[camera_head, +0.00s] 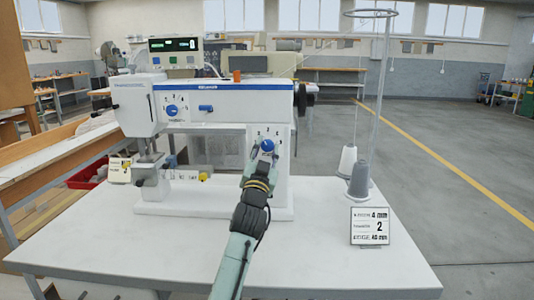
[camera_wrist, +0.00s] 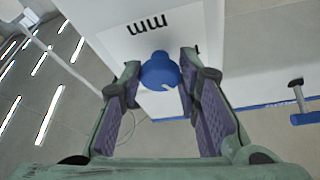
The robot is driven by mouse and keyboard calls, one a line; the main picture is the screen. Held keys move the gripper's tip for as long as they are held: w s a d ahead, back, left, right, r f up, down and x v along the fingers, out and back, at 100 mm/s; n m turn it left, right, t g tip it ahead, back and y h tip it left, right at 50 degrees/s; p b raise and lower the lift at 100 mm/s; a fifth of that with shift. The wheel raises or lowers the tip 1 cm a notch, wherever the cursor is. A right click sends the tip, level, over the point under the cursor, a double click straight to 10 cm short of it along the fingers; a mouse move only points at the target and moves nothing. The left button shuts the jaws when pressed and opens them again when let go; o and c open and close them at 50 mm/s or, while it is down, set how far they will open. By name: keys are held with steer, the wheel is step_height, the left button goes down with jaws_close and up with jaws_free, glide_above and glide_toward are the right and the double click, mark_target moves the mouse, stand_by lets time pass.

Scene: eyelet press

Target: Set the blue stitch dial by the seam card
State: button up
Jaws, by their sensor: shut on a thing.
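The white sewing machine (camera_head: 226,95) stands on the table. A blue dial (camera_head: 267,146) sits low on its right pillar, with small marks around it. In the wrist view this dial (camera_wrist: 160,72) is between my fingers, beside a plate printed "mm". A white pointer mark shows on the dial. My gripper (camera_head: 263,157) is shut on this dial; it also shows in the wrist view (camera_wrist: 158,84). The seam card (camera_head: 372,226) stands at the table's right; I read "4 mm", "2" and a blurred bottom line, perhaps "40 mm". Another blue-pointer dial (camera_head: 172,110) is at upper left.
Grey and white thread cones (camera_head: 359,180) and a tall wire stand (camera_head: 380,90) are behind the card. A display box (camera_head: 174,53) tops the machine. The table front (camera_head: 150,245) is clear.

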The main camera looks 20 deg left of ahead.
steer(key=m+h, duration=0.1)
steer(key=m, duration=0.1)
steer(key=m+h+b, duration=0.1)
steer(key=m, duration=0.1)
steer(key=m+h, duration=0.1)
steer(key=m, duration=0.1)
steer(key=shift+s+a+m+g+b, duration=0.1)
steer(key=shift+a+m+g+b, duration=0.2)
steer(key=shift+b, duration=0.1)
steer(key=m, duration=0.1)
steer(key=m+h, duration=0.1)
steer(key=m, duration=0.1)
steer(key=shift+r+g+p, duration=0.3)
steer(key=shift+g+p, duration=0.05)
steer(key=shift+g, duration=0.05)
steer(key=m+p, duration=0.1)
steer(key=m+g+h+p, duration=0.1)
steer(key=m+p, duration=0.2)
steer(key=m, duration=0.1)
steer(key=shift+r+g, duration=0.3)
steer(key=shift+g, duration=0.1)
steer(key=m+p, duration=0.2)
steer(key=p, duration=0.1)
steer(key=shift+f+g+p, duration=0.15)
steer(key=shift+g+p, duration=0.15)
steer(key=shift+f+m, duration=0.1)
steer(key=shift+m, duration=0.3)
steer(key=o, duration=1.1)
steer(key=shift+o, duration=0.2)
